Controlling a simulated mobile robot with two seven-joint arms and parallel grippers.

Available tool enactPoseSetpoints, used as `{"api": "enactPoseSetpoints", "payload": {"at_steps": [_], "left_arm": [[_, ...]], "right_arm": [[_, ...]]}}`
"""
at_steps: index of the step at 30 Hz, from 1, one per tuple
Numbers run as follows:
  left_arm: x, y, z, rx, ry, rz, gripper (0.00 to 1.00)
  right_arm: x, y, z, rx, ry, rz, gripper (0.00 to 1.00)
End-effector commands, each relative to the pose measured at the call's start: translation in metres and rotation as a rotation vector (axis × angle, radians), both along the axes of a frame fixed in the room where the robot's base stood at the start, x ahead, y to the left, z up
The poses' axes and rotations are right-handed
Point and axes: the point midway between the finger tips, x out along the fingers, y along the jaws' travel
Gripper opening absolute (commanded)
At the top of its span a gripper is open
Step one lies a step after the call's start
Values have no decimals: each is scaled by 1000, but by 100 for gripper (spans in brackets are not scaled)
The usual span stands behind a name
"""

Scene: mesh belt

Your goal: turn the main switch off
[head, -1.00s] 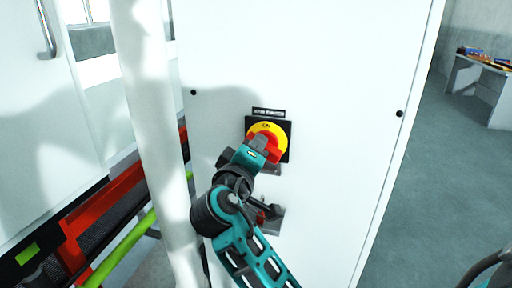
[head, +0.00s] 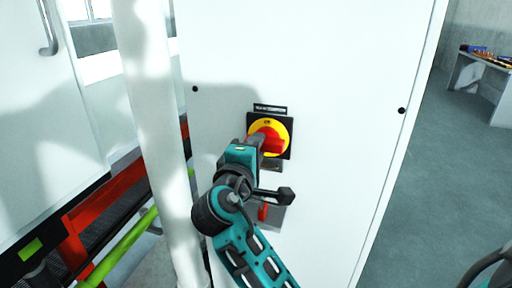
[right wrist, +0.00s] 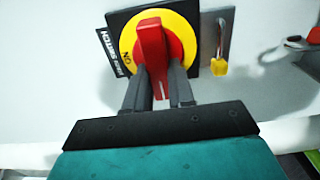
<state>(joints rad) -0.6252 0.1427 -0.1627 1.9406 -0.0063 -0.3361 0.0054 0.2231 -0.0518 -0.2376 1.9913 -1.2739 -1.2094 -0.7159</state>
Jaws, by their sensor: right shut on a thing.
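The main switch is a yellow disc (head: 283,127) with a red handle (head: 272,139) on a black square plate (head: 287,153), on a white cabinet front. My right gripper (head: 257,141) comes from below and is shut on the red handle. In the right wrist view the gripper's fingers (right wrist: 159,82) stand on both sides of the red handle (right wrist: 152,48). The ON mark (right wrist: 127,57) shows on the yellow disc. The handle lies across from that mark, roughly level in the head view. Its lower part is partly hidden by the fingers.
The white cabinet (head: 340,90) fills the middle. A small grey plate with a red part (head: 263,212) sits below the switch, partly behind my arm. A white post (head: 150,120) and red-and-green framework (head: 90,230) stand left. Floor at right is open up to a table (head: 485,85).

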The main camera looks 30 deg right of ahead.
Motion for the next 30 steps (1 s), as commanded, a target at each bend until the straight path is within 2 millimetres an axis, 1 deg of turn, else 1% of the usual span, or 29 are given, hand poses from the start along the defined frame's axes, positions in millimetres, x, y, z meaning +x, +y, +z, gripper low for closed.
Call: {"api": "enactPoseSetpoints", "payload": {"at_steps": [1,9,10,15,18,30], "left_arm": [[0,0,0,0,0,0,43],[0,0,0,0,0,0,43],[0,0,0,0,0,0,43],[0,0,0,0,0,0,43],[0,0,0,0,0,0,43],[0,0,0,0,0,0,43]], "right_arm": [[0,-1,3,-9,-3,1,0],[0,-1,3,-11,-3,1,0],[0,-1,3,-11,-3,1,25],[0,-1,2,-8,-2,0,42],[0,0,2,-6,0,0,49],[1,-1,0,-3,1,1,49]]}}
